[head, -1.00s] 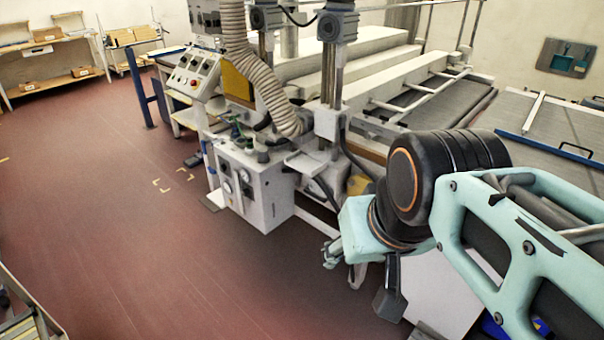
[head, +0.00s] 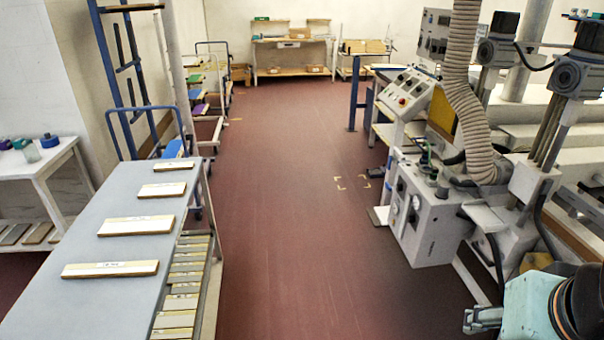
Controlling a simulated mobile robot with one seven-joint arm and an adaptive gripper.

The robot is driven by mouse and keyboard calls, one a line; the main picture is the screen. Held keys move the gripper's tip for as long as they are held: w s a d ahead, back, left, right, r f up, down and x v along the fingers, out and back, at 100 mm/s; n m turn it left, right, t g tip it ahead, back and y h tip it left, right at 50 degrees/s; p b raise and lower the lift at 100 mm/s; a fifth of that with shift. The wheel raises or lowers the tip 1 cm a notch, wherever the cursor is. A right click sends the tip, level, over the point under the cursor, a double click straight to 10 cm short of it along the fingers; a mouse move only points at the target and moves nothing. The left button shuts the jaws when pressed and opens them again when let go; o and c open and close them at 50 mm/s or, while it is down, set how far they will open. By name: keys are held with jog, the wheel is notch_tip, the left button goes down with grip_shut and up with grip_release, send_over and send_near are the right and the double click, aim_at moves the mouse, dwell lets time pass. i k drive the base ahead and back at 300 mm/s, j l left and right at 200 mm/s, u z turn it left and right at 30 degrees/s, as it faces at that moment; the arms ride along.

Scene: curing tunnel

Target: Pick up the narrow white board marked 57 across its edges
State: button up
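Several narrow pale boards lie apart in a row on a grey-topped table at the left. The nearest board (head: 110,269) is pale with wooden edges and a small dark marking. Behind it lie a second board (head: 136,226), a shorter third board (head: 162,190) and a short far board (head: 175,165). The markings are too small to read, so I cannot tell which is 57. My gripper (head: 482,319) is at the bottom right, far from the boards and above the floor side of the machine. Whether its fingers are open or shut does not show clearly.
The grey tabletop (head: 60,311) has more boards stacked on a rack (head: 180,302) at its right side. A red floor aisle (head: 290,240) runs clear between table and machine (head: 425,215). A blue-framed trolley (head: 150,112) and a white side table (head: 40,170) stand beyond.

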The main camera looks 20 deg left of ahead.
aim_at(157, 224)
jog(key=j+z, duration=1)
jog(key=u, duration=3.4)
